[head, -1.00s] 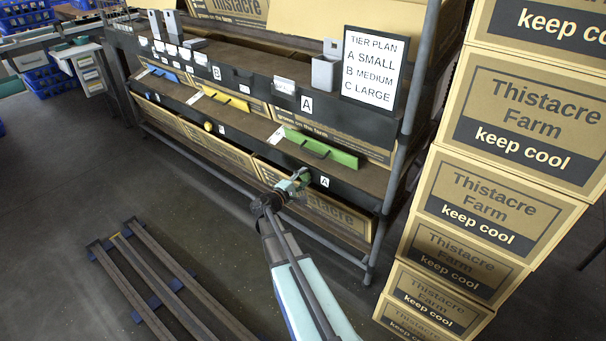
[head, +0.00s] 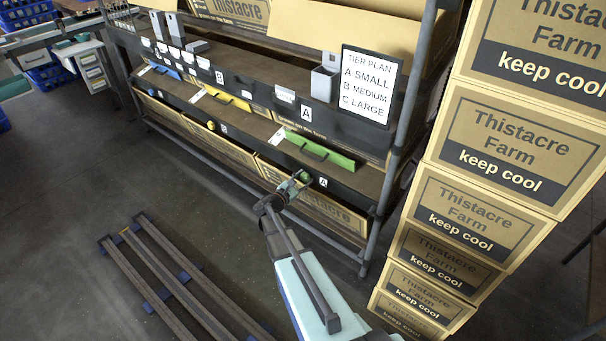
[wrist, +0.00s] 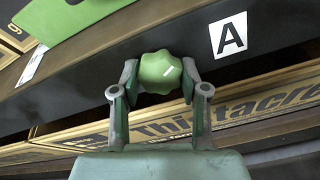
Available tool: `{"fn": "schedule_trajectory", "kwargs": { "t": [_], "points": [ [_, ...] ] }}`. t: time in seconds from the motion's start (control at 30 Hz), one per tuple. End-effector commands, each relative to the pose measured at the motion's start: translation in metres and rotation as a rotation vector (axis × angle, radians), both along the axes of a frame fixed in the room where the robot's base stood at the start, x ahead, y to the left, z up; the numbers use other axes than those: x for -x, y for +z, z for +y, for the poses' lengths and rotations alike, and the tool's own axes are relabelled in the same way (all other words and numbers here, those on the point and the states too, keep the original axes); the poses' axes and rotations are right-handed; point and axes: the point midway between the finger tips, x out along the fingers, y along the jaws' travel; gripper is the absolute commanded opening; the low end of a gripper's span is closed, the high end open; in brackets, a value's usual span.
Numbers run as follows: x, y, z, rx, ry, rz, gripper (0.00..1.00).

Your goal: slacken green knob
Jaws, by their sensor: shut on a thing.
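In the head view my gripper (head: 298,181) reaches the lower shelf rail below the green panel (head: 319,150). The knob is small there and partly hidden by the fingers.
Stacked Thistacre Farm cartons (head: 470,205) stand close on the right. A grey upright post (head: 385,190) is right of my arm. A rail frame (head: 170,275) lies on the floor at left. Cartons sit under the shelf.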

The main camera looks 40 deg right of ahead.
Motion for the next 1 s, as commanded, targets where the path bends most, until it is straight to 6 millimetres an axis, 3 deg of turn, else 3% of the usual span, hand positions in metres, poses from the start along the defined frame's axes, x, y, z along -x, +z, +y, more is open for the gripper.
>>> {"fn": "schedule_trajectory", "kwargs": {
  "t": [0.6,1.0],
  "points": [
    [0.0003,0.0046,-0.0015,0.127,-0.001,0.561,0.1],
    [0.0009,0.0024,-0.0014,0.18,-0.001,0.794,0.1]
  ]
}}
